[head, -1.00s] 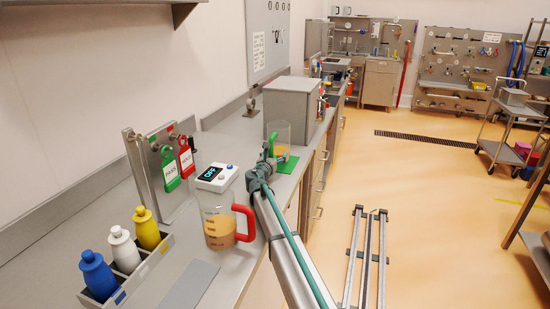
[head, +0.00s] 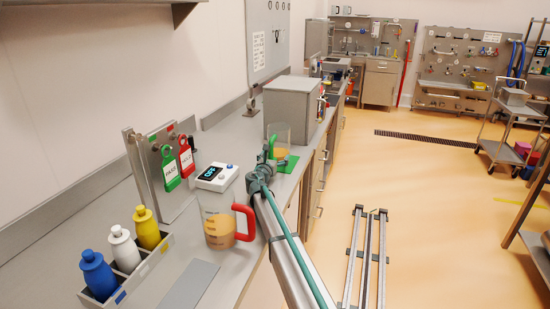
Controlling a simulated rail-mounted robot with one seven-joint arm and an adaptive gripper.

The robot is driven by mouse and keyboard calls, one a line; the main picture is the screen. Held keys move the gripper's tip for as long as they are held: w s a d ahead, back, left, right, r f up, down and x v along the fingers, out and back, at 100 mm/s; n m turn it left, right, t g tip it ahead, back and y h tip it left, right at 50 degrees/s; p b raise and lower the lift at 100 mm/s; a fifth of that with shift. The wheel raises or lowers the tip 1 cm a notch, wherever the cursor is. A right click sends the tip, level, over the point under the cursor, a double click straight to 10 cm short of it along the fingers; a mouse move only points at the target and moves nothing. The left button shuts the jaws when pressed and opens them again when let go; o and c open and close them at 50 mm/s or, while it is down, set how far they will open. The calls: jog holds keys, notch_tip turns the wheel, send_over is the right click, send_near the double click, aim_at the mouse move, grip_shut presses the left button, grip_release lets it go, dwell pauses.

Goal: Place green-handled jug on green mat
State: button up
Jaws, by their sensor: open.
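The green-handled jug (head: 282,134) is clear, with orange contents, and stands upright on the bench in front of the grey box. Its green handle (head: 272,143) faces my arm. The green mat (head: 287,164) shows in front and to the right of the jug's base, and the jug appears to stand on it. My gripper (head: 266,160) is open, just in front of the handle in the picture. My arm partly hides the mat and the jug's lower left. I cannot tell whether the fingers touch the handle.
A rack (head: 158,262) holds blue, white and yellow bottles. Red and green tags hang on a plate (head: 172,195). A grey box (head: 298,103) stands behind the jug.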

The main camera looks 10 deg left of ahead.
jog(key=shift+s, duration=0.35)
jog(key=shift+s+a+b, duration=0.2)
jog(key=shift+s+b, duration=0.05)
jog(key=shift+s, duration=0.6)
jog(key=shift+s+a+b, duration=0.15)
jog(key=shift+s+b, duration=0.1)
jog(key=shift+s, duration=0.6)
jog(key=shift+r, duration=0.15)
